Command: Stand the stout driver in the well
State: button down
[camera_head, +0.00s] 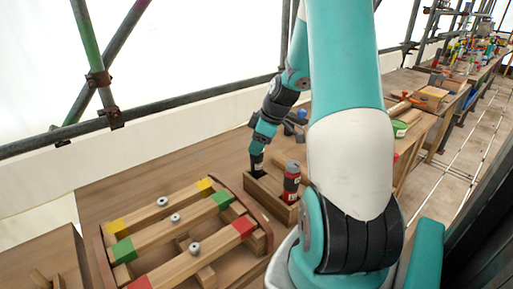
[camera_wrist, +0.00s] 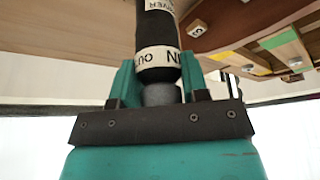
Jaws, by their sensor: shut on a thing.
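My gripper (camera_wrist: 160,88) is shut on a thick black driver (camera_wrist: 156,25) with white lettered bands, one reading IN and OUT. In the head view my gripper (camera_head: 262,140) is beyond my arm, with the driver (camera_head: 257,169) hanging roughly upright below it. The driver's lower end is at the left part of a small wooden box (camera_head: 262,197). I cannot tell whether that end is inside the box or just above it. A red and black cylinder with a grey top (camera_head: 291,184) stands upright at the box's right part.
A wooden rack with colour-ended bars (camera_head: 165,238) and metal knobs lies left of the box on the bench (camera_head: 140,186). My arm hides the bench right of the box. A green-topped tin (camera_head: 399,128) stands farther right. Scaffold pipes (camera_head: 190,103) run behind the bench.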

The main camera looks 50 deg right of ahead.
jog(key=shift+f, duration=0.75)
jog(key=shift+f, duration=0.2)
jog(key=c, duration=0.6)
grip_release()
jog(key=shift+r, duration=0.15)
